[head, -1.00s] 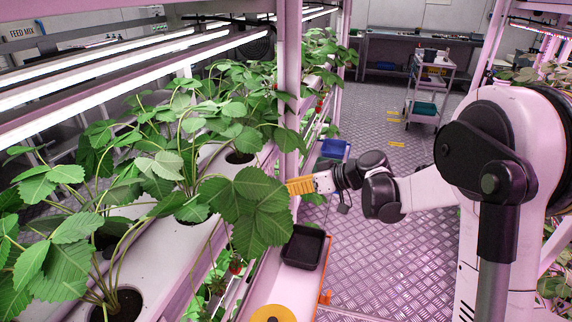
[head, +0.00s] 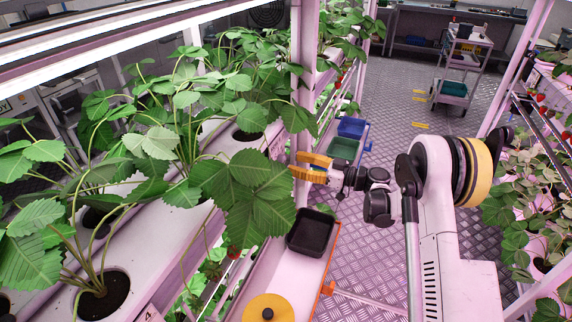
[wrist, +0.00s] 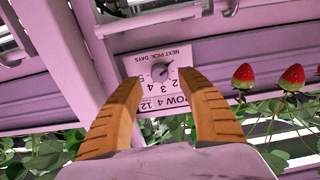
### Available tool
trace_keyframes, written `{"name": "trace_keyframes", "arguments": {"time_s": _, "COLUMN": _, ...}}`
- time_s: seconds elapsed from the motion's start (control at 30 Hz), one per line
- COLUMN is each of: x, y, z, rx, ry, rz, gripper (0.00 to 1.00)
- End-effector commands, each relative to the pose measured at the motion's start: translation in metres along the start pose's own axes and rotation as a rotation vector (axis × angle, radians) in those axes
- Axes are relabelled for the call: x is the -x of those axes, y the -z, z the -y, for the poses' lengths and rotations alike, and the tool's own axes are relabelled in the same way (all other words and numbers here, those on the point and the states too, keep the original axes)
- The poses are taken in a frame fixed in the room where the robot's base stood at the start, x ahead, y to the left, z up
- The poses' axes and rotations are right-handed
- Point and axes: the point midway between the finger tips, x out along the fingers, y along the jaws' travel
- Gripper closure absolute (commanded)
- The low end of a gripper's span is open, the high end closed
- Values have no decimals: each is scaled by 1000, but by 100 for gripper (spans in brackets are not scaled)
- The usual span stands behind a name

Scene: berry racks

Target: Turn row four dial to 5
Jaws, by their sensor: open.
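The row four dial (wrist: 160,72) is a small grey round knob on a white plate (wrist: 182,56) marked "NEXT PICK: DAYS" and "ROW 4". The plate appears upside down in the wrist view, fixed to a pink rack beam. Numbers run along the lower side of the dial, with 5 at the left. I cannot clearly tell which number the pointer faces. My gripper (wrist: 160,82) is open, its orange fingers on either side just below the dial, with no clear contact. In the head view, my gripper (head: 293,166) is beside the rack post, and the dial does not show there.
Ripe strawberries (wrist: 291,76) hang right of the plate. Strawberry plants (head: 250,190) fill the rack at left. A black tray (head: 311,232) and a yellow disc (head: 268,309) sit on the lower ledge. A cart (head: 458,65) stands in the aisle, whose metal floor is mostly clear.

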Motion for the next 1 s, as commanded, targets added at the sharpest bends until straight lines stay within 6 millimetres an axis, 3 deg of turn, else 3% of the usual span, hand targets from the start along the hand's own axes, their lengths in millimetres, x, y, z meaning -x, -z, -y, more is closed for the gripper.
{"name": "trace_keyframes", "arguments": {"time_s": 0.2, "x": -30, "y": -1, "z": 0, "rx": -1, "ry": 2, "rz": 0, "gripper": 54}}
{"name": "trace_keyframes", "arguments": {"time_s": 0.57, "x": -37, "y": 1, "z": 0, "rx": -1, "ry": 0, "rz": 1, "gripper": 54}}
{"name": "trace_keyframes", "arguments": {"time_s": 0.6, "x": -37, "y": 1, "z": 0, "rx": -1, "ry": 0, "rz": 1, "gripper": 58}}
{"name": "trace_keyframes", "arguments": {"time_s": 0.73, "x": -37, "y": 1, "z": 0, "rx": -1, "ry": 0, "rz": 1, "gripper": 98}}
{"name": "trace_keyframes", "arguments": {"time_s": 1.0, "x": -37, "y": 0, "z": 0, "rx": -9, "ry": 0, "rz": 1, "gripper": 100}}
